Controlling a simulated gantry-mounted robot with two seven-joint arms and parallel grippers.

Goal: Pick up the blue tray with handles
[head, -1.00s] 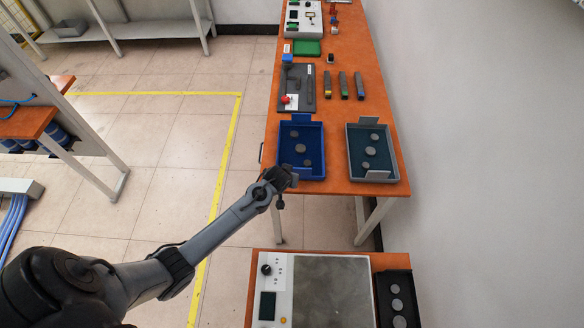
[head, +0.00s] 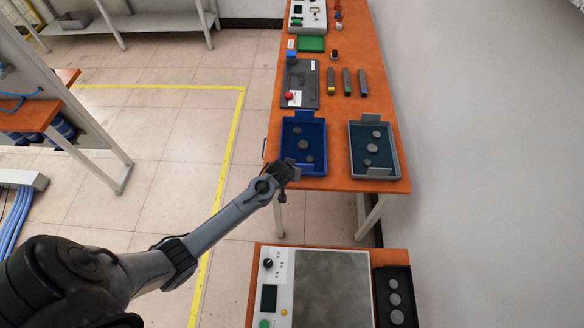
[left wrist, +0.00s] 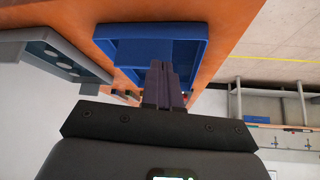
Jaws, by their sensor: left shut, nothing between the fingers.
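The blue tray (head: 318,133) lies on the near end of the orange table, with upright handle plates at its far and near ends and several grey discs inside. My left gripper (head: 288,170) is at the tray's near left corner in the head view, where it hides part of the near edge. In the left wrist view, the shut fingers (left wrist: 162,88) overlap the blue tray (left wrist: 152,50) near its handle plate. They hold nothing, and I cannot tell whether they touch the tray. My right gripper is not in view.
A grey tray (head: 391,172) with discs stands to the right of the blue tray. A black and grey panel with a red button (head: 289,95) lies beyond it. A nearer bench holds a control box (head: 269,290) and a black disc tray (head: 409,278).

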